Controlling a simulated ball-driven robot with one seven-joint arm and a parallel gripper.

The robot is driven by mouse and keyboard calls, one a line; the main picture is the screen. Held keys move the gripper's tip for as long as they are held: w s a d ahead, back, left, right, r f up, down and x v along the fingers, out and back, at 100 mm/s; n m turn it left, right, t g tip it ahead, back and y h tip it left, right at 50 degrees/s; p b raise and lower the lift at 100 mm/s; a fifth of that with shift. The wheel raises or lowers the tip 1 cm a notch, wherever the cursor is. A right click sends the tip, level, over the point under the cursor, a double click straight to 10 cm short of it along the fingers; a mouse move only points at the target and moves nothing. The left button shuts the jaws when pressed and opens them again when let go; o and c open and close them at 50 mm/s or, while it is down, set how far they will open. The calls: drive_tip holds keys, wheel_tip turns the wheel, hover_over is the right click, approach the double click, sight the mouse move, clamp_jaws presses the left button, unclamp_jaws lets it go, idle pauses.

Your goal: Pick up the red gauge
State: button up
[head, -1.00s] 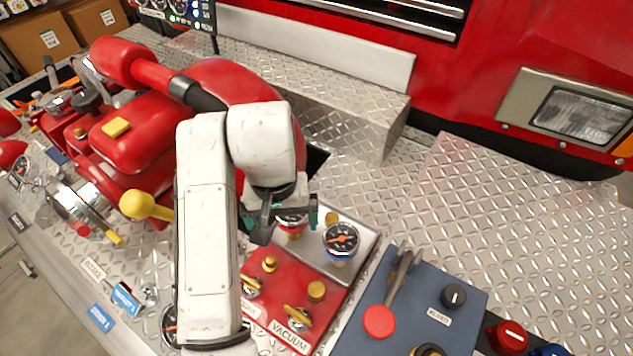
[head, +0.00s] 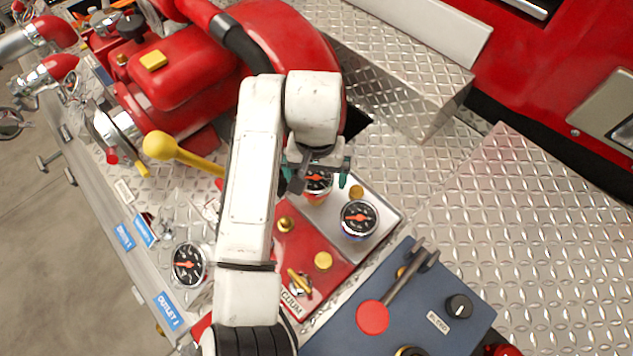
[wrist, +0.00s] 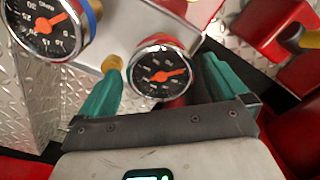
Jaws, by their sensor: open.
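The red gauge (head: 317,184) has a black dial with an orange needle and a red body. It stands on the silver plate, partly hidden by my gripper (head: 315,176) in the head view. In the wrist view the red gauge (wrist: 160,72) sits between the two green fingertips of my gripper (wrist: 163,66). The jaws are open, with a gap visible on both sides of the dial. Whether either finger touches the gauge's body cannot be told.
A blue-ringed gauge (head: 359,219) stands close by on the silver plate (head: 385,205), beside a brass knob (head: 356,192). A red valve panel (head: 322,240) lies in front. A blue panel (head: 405,305) with a red-knobbed lever is at lower right. Diamond plate at right is clear.

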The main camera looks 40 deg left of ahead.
drive_tip(key=shift+w+a+f, duration=0.1)
drive_tip(key=shift+f, duration=1.85)
drive_tip(key=shift+c, duration=0.3)
drive_tip(key=c, duration=1.2)
drive_tip(key=shift+c, duration=0.3)
drive_tip(key=shift+r, duration=0.15)
